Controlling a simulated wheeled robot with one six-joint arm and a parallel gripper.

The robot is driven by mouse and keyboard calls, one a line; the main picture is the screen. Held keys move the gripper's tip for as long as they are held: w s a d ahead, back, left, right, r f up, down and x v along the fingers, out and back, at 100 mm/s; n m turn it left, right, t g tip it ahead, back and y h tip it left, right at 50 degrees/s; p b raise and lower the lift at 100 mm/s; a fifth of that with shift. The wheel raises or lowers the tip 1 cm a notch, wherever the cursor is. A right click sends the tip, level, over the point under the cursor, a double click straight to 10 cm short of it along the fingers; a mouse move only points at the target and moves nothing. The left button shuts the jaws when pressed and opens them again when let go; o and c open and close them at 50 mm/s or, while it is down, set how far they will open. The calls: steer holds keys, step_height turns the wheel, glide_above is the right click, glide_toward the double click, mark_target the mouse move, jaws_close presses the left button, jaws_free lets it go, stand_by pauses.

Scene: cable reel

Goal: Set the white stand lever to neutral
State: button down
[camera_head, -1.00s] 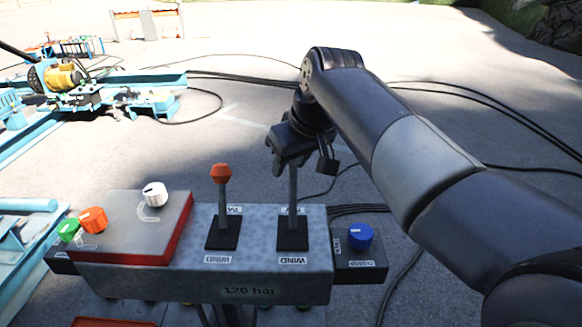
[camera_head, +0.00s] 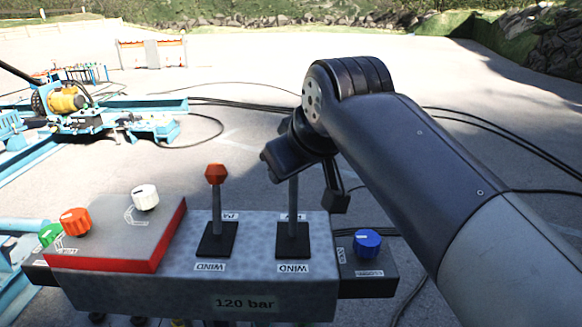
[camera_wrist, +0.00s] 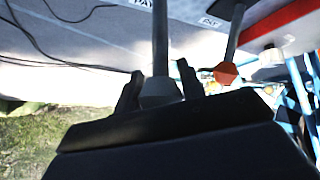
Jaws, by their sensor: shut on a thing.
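The control stand (camera_head: 262,295) carries two levers. The left lever has an orange-red knob (camera_head: 216,174) and stands nearly upright. The right lever (camera_head: 293,215) rises from a black base plate beside a WIND label, and its top is hidden by my gripper (camera_head: 285,168). The orange-red knob also shows in the wrist view (camera_wrist: 226,73), apart from my fingers.
A red-edged box (camera_head: 115,235) with white (camera_head: 145,197), orange (camera_head: 76,221) and green knobs sits left of the levers. A blue knob (camera_head: 367,243) is at the right. Black cables lie on the concrete behind. Blue machinery (camera_head: 90,120) stands far left.

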steer(key=c, duration=0.9)
jaws_free()
steer(key=v, duration=1)
steer(key=shift+s+r, duration=0.25)
steer(key=shift+r, duration=0.05)
steer(key=shift+f, duration=0.1)
steer(key=x, duration=1)
steer(key=shift+w+f+p, duration=0.15)
steer(key=shift+w+p, duration=0.2)
steer(key=shift+w, duration=0.1)
steer(key=shift+w+g+p, duration=0.2)
steer(key=shift+g+p, duration=0.1)
steer(key=shift+p, duration=0.1)
steer(key=shift+w+f+p, duration=0.1)
steer(key=shift+w+p, duration=0.15)
steer(key=shift+p, duration=0.2)
steer(key=shift+g, duration=0.3)
